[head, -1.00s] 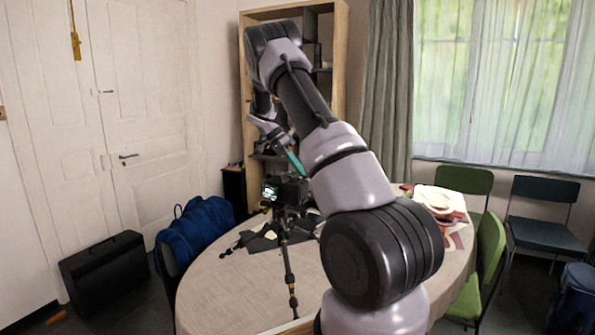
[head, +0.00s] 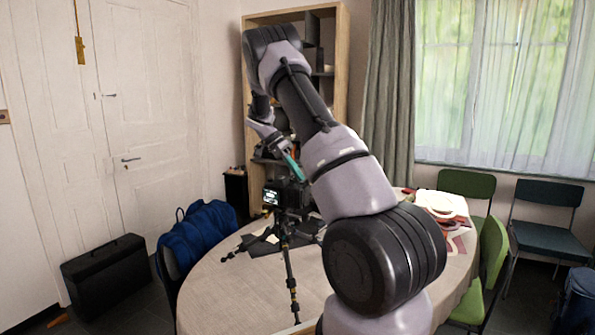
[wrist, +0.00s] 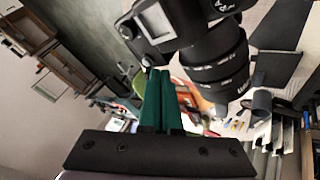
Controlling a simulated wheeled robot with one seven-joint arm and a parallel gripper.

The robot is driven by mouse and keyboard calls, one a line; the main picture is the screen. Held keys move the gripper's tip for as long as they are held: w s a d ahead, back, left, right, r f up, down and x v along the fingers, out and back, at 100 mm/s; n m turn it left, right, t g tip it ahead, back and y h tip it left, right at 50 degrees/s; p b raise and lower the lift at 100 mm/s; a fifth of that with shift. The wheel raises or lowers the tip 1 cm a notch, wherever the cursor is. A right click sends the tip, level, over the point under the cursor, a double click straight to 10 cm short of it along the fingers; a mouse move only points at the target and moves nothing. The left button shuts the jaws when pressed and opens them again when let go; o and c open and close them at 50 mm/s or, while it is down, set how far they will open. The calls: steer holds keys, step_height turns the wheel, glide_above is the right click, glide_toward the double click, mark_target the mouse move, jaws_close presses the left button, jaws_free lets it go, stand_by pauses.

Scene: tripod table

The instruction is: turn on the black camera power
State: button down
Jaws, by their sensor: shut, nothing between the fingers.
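The black camera (head: 290,193) is mounted on a tripod (head: 290,262) that stands on the table. In the head view its screen is lit and faces me. In the wrist view the camera (wrist: 185,22) fills the top, with its lens (wrist: 218,70) pointing down and right and a grey-white screen patch on its left side. My gripper (wrist: 158,75) has green fingers, shut with nothing between them. The fingertips are at the camera body's lower edge in the wrist view; I cannot tell if they touch it. In the head view my gripper (head: 296,170) comes from above at the camera's top. The power switch cannot be made out.
The tripod stands on an oval table (head: 225,295) with a beige cloth. Red and white items (head: 440,205) lie at its right side. Green chairs (head: 466,185) stand to the right, a blue bag (head: 198,232) to the left. A wooden shelf (head: 342,60) stands behind.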

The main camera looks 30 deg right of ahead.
steer(key=n+t+h, duration=0.1)
steer(key=n, duration=0.2)
steer(key=n+t, duration=0.2)
steer(key=n, duration=0.1)
steer(key=shift+w+a+h, duration=0.15)
steer(key=shift+a+h, duration=0.05)
steer(key=shift+h, duration=0.2)
steer(key=shift+t, duration=0.3)
steer(key=v, duration=1)
steer(key=shift+r, duration=0.35)
steer(key=s+a+r+n+t+y, duration=0.1)
steer(key=s+a+r+y, duration=0.1)
steer(key=s, duration=0.5)
steer(key=s+a+r+n+t+y, duration=0.2)
steer(key=s+a+r, duration=0.1)
steer(key=s+r, duration=0.2)
steer(key=s+a+r+n+t+y, duration=0.1)
steer(key=s+r, duration=0.3)
steer(key=s, duration=0.5)
steer(key=shift+s+a+n+t+y, duration=0.15)
steer(key=shift+a+n+t+y, duration=0.25)
steer(key=shift+a+y, duration=0.5)
